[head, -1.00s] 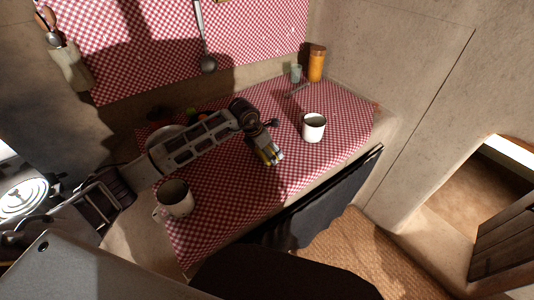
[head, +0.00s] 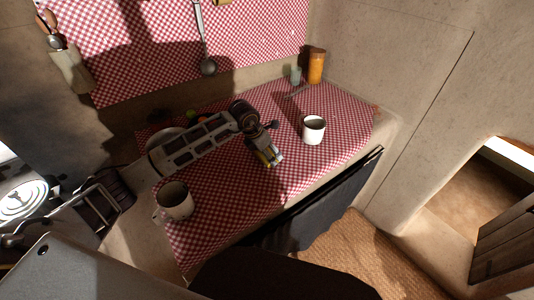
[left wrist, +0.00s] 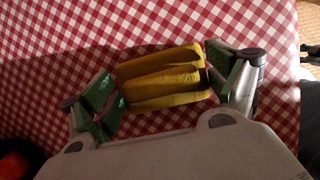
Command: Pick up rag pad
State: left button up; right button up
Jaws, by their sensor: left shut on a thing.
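The rag pad (left wrist: 165,78) is a yellow, folded, ribbed bundle on the red-and-white checked cloth. In the left wrist view it lies between the green-padded fingers of my left gripper (left wrist: 162,88), which is shut on it. In the head view my left arm comes in from the left, and the left gripper (head: 270,156) points down at the middle of the counter. Only a little yellow shows there, mostly hidden by the fingers. I cannot tell whether the pad is touching the cloth. My right gripper is not in view.
A white mug (head: 314,131) stands to the right of the left gripper. A larger white mug (head: 175,201) stands near the front left. An orange jar (head: 316,66) and a green cup (head: 296,75) stand at the back corner. A ladle (head: 207,66) hangs on the wall.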

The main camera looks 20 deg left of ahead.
pick_arm(q)
notch_tip(320, 180, up, 10)
jog(key=shift+f, duration=0.1)
dwell(0.5)
jog(key=o, duration=0.4)
jog(key=c, duration=0.3)
jog(key=shift+f, duration=0.1)
